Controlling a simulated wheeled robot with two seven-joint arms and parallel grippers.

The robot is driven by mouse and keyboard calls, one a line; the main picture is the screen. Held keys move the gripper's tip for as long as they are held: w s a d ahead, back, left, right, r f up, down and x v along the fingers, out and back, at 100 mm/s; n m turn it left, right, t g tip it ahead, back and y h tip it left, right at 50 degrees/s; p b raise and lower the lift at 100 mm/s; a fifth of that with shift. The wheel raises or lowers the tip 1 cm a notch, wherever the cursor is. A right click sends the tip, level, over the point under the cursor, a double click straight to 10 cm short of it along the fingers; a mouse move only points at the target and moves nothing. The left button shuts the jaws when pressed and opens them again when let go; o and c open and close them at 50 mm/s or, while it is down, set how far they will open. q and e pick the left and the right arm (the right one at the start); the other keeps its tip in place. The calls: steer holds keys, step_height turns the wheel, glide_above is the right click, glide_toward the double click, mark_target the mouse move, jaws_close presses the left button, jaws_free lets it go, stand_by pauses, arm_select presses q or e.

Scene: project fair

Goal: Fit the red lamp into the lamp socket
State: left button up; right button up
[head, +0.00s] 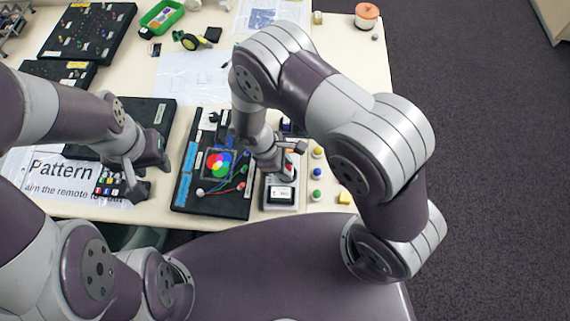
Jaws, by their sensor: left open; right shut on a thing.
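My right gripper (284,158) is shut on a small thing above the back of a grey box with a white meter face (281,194). A small bit of red shows at its fingertips, which fits the red lamp, but the fingers hide most of it. I cannot make out the lamp socket; the gripper and wrist cover the back of the grey box. My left gripper (128,187) is open, low over the table's left part, near a dark remote with coloured buttons (108,188).
A black board with overlapping colour circles (218,163) and coloured wires lies left of the grey box. A printed sheet (60,175) lies left; the table's right strip is mostly clear.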

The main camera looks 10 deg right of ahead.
steer(key=shift+d+f+b, duration=0.1)
steer(key=shift+f+b, duration=0.25)
steer(key=shift+f, duration=0.1)
stand_by(0.6)
steer(key=o, duration=1.1)
steer(key=shift+s, duration=0.1)
steer(key=shift+o, duration=1.8)
steer(key=shift+d+f, duration=0.1)
steer(key=shift+f, duration=0.05)
steer(key=shift+s, duration=0.1)
steer(key=shift+c, duration=0.5)
